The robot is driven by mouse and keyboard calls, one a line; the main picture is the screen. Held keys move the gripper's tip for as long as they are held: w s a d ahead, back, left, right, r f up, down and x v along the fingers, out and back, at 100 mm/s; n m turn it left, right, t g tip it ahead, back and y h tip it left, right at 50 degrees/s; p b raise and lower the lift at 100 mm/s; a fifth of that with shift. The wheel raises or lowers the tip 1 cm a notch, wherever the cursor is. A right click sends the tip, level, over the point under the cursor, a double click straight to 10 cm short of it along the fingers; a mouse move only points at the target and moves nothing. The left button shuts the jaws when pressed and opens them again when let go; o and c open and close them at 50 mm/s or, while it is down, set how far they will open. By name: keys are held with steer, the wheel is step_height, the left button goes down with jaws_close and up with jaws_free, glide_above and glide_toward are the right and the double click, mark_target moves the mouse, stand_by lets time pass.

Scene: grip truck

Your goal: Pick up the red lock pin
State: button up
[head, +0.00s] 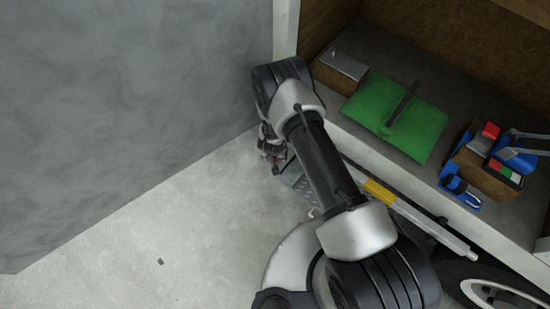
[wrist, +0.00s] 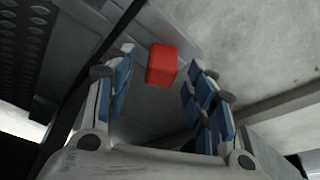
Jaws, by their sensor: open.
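A red block-shaped piece, seemingly the red lock pin (wrist: 162,65), shows in the wrist view, between and beyond my finger ends. My gripper (wrist: 160,58) is open, with its blue-padded fingers spread to either side of the red piece. A gap shows between the piece and each finger, and I cannot tell how far beyond the fingertips it lies. In the head view my gripper (head: 271,148) is partly hidden by my arm, low beside the truck's edge. The lock pin cannot be made out clearly there.
The truck bed (head: 345,115) holds a green sandbag (head: 395,115), a grey-topped block (head: 340,68) and a wooden box (head: 482,178) with blue clamps and a red piece. A silver pole with a yellow band (head: 378,191) runs along the truck's side. Floor at left is mostly clear, bounded by a grey wall.

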steer(key=shift+x, duration=0.8)
steer(key=shift+c, duration=0.2)
jaws_close()
steer(key=shift+r, duration=0.15)
